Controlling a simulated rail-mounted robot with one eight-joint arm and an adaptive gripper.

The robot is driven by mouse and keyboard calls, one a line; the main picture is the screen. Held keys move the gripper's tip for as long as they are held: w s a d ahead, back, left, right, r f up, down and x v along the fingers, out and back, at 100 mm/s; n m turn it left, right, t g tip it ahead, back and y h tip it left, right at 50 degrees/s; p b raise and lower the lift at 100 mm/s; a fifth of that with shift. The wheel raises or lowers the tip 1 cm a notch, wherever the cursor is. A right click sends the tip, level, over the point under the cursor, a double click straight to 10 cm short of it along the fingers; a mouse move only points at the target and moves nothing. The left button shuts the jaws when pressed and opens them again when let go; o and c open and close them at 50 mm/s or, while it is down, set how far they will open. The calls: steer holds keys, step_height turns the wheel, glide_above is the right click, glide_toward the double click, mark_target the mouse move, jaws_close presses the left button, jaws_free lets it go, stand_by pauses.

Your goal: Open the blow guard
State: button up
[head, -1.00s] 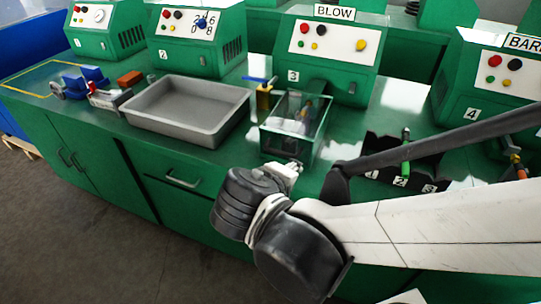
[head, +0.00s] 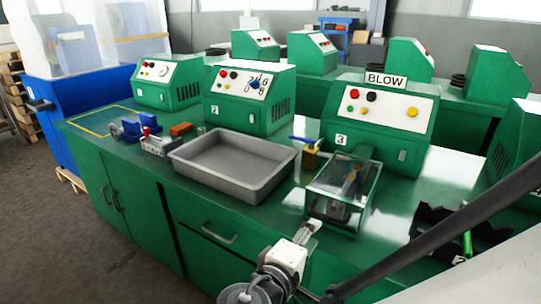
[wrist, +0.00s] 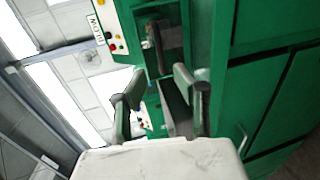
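A grey tray (head: 231,190) stands left of the guard. A yellow valve with a blue handle (head: 307,152) stands between them. A black rack (head: 432,224) with a green tool lies to the right. A blue vise (head: 142,127) is far left.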

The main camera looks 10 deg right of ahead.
mark_target(326, 216)
steer(key=shift+b+x, duration=0.95)
steer(key=shift+x, duration=3.9)
steer(key=shift+c, duration=0.2)
jaws_close()
